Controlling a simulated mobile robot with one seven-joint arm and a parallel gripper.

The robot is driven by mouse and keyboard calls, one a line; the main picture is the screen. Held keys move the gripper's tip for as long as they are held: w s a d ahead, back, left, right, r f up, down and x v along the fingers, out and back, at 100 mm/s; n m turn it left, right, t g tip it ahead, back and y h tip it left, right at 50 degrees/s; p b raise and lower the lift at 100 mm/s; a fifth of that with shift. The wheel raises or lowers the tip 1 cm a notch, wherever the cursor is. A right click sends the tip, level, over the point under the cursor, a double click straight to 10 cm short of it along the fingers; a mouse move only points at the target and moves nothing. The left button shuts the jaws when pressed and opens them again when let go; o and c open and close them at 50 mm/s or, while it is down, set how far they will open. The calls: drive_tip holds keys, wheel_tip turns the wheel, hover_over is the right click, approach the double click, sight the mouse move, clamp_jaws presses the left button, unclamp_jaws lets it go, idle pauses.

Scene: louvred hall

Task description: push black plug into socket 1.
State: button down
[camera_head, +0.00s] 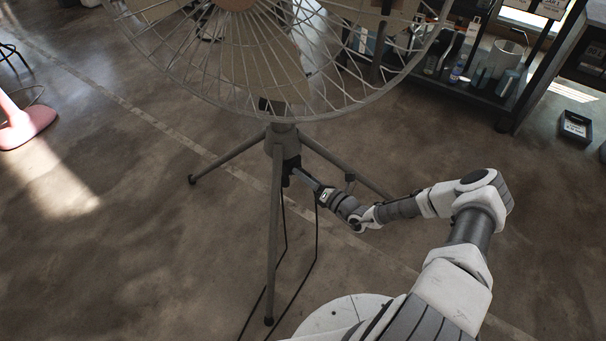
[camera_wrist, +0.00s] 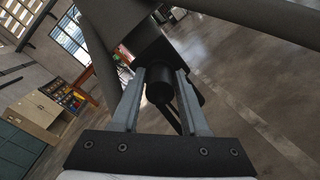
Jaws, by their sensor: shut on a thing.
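The black plug (camera_wrist: 159,88) is a short dark cylinder between my two grey fingers in the wrist view. My gripper (camera_wrist: 162,74) is shut on it. The plug's front end is close to a dark socket box (camera_wrist: 148,48) on the tripod; I cannot tell whether it is touching or inside. The socket numbers cannot be read. In the head view my gripper (camera_head: 297,174) reaches from the right to the black box (camera_head: 291,164) below the tripod's hub, and the plug is too small to make out there.
A large wire-caged fan (camera_head: 250,60) stands on a grey tripod (camera_head: 275,210) with spread legs. Black cables (camera_head: 316,225) hang to the floor beside the front leg. A shelf with bottles (camera_head: 480,80) is at the back right. The floor at left is mostly clear.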

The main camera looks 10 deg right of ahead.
drive_tip(key=shift+s+d, duration=0.1)
idle(0.4)
drive_tip(key=p+v, duration=0.2)
drive_tip(key=v, duration=0.4)
drive_tip(key=shift+s+d, duration=0.2)
drive_tip(key=shift+s, duration=0.15)
drive_tip(key=shift+w+d+r, duration=0.15)
drive_tip(key=shift+r, duration=0.35)
wheel_tip(320, 180, up, 27)
drive_tip(key=n+g+y, duration=0.4)
hover_over(309, 176)
drive_tip(key=s+d, duration=0.1)
drive_tip(key=s, duration=0.7)
drive_tip(key=shift+s+r, duration=0.3)
drive_tip(key=shift+s, duration=0.05)
